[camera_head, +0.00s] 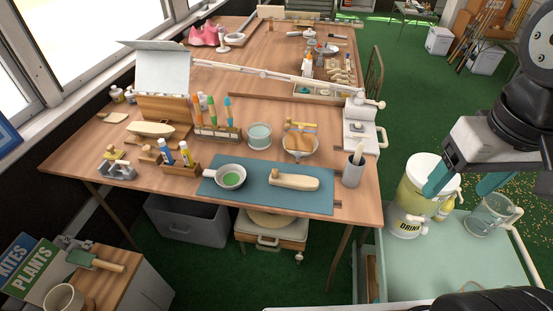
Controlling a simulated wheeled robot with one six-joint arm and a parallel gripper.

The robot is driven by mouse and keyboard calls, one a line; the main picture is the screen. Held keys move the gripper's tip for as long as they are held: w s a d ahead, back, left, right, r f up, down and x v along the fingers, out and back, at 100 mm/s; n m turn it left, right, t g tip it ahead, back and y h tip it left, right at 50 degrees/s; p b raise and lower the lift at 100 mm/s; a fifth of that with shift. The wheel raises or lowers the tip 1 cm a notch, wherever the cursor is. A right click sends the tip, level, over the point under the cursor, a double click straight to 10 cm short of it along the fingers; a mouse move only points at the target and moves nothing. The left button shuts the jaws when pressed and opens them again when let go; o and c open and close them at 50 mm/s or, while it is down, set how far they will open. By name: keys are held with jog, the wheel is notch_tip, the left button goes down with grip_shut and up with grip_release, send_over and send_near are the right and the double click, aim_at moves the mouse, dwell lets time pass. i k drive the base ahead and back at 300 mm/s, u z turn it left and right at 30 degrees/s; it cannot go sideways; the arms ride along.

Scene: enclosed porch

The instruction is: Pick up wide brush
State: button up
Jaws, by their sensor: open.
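I cannot tell for sure which thing is the wide brush. One candidate is a flat tool with a green head and a pale wooden handle (95,261), lying on the low wooden-topped cabinet (128,272) at the lower left. Another is an orange-and-tan tool (300,127) lying across a bowl (300,148) on the wooden table. My gripper (492,182) is at the right, with its teal-tipped fingers wide apart and nothing seen between them. It is above the pale green cart, far from both candidates.
The wooden table (75,163) holds a blue mat (262,196) with a green-filled bowl (230,176) and a wooden block (294,181), plus paint bottles and cups. Green floor shows beyond.

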aim_at(230, 129)
jog(key=u, duration=0.05)
jog(key=k, duration=0.5)
jog(key=u, duration=1.6)
jog(key=i, duration=1.05)
jog(key=z, duration=0.9)
jog(key=i, duration=0.5)
